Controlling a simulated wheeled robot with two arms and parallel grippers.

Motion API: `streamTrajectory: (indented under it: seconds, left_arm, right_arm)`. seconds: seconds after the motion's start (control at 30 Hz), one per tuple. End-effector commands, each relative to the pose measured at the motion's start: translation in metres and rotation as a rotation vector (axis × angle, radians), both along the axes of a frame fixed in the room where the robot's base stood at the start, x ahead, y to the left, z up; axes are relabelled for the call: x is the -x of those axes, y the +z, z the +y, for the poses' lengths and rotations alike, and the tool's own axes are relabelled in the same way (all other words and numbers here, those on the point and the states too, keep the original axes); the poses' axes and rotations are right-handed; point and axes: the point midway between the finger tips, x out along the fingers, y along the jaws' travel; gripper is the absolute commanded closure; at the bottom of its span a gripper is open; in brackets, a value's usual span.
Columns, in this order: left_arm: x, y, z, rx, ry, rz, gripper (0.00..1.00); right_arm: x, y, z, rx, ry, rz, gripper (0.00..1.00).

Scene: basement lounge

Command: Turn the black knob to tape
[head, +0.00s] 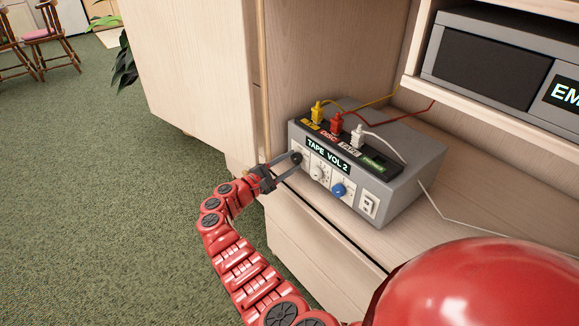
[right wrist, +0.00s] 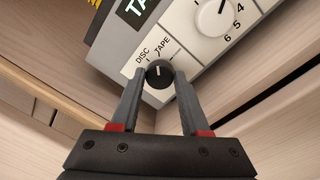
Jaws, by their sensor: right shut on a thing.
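The black knob (head: 297,158) is at the left end of the front of a grey control box (head: 395,205). The display (head: 327,157) on the box reads "TAPE VOL 2". In the right wrist view the knob (right wrist: 159,72) sits below the printed labels DISC (right wrist: 142,56) and TAPE (right wrist: 163,47). A short white mark on it runs roughly upward in the picture, toward the TAPE side. My right gripper (head: 291,162) is shut on the knob, one finger on each side. Its fingers also show in the right wrist view (right wrist: 159,82). My left gripper is out of view.
Yellow, red and white plugs with cables stand on top. It sits on a wooden cabinet below a shelf with a grey unit (head: 500,65). Green carpet (head: 95,200) is free at left.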

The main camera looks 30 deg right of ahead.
Motion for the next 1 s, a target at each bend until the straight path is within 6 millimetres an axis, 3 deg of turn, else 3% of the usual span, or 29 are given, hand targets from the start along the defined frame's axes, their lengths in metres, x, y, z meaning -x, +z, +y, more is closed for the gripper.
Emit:
streamTrajectory:
  seconds: [0.47, 0.5, 0.67, 1.0]
  left_arm:
    - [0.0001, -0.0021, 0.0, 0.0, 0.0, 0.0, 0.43]
    - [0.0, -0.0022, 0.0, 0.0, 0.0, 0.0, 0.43]
    - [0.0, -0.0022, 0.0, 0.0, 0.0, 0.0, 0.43]
    - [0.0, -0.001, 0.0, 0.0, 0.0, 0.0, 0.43]
  right_arm:
    - [-0.0001, -0.0009, 0.0004, -0.003, 0.0, -0.017, 1.0]
    - [-0.0001, -0.0009, 0.0004, -0.003, 0.001, -0.017, 0.53]
    - [-0.0001, -0.0006, 0.0003, -0.003, 0.0, -0.017, 0.25]
    - [0.0002, 0.0, 0.003, -0.002, 0.001, -0.017, 0.25]
